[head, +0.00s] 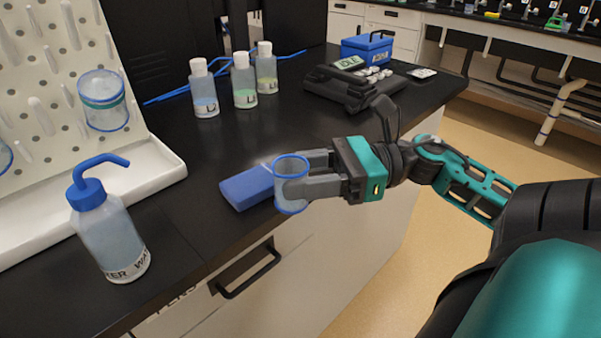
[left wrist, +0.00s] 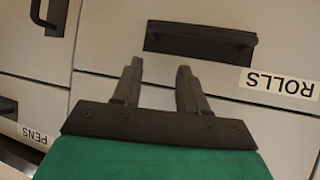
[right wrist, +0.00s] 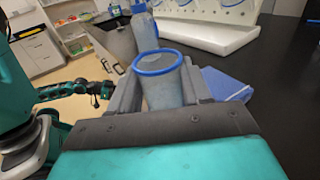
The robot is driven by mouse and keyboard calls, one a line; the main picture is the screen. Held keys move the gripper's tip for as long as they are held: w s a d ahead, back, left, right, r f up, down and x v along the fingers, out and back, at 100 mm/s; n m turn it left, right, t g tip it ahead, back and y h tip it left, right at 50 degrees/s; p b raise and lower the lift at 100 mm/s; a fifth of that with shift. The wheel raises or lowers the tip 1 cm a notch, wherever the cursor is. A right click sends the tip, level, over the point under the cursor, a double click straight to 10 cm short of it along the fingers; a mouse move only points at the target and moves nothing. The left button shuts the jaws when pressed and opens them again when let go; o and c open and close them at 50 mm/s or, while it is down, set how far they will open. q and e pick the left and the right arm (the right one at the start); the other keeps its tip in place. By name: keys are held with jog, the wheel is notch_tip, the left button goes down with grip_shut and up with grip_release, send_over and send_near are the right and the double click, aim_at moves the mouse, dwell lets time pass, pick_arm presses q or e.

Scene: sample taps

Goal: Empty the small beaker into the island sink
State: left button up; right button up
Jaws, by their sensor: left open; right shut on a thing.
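The small beaker (head: 290,190) is clear with a blue rim and stands upright between the fingers of my right gripper (head: 298,182), which is shut on it. It is at the counter's front edge, beside a blue block. The beaker also shows in the right wrist view (right wrist: 161,85), its mouth facing up. I cannot tell how much liquid is in it. My left gripper (left wrist: 160,75) is open and empty in front of drawer fronts; it is not in the head view. I cannot make out the island sink for certain in any view.
The blue block (head: 247,187) lies on the black counter. A wash bottle (head: 110,235) and a white drying rack (head: 60,95) stand at the left. Several capped bottles (head: 243,82) and a dark device (head: 350,88) stand further back. Drawer handles (head: 247,270) stick out below the counter.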

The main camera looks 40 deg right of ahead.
jog(key=shift+w+d+r+b, duration=0.15)
jog(key=shift+d+r, duration=0.1)
jog(key=shift+d, duration=1.25)
jog(key=shift+s+d+r+b, duration=0.15)
jog(key=shift+d+r, duration=0.1)
jog(key=shift+d, duration=1.2)
jog(key=shift+w, duration=0.1)
jog(key=o, duration=0.4)
jog(key=c, duration=0.4)
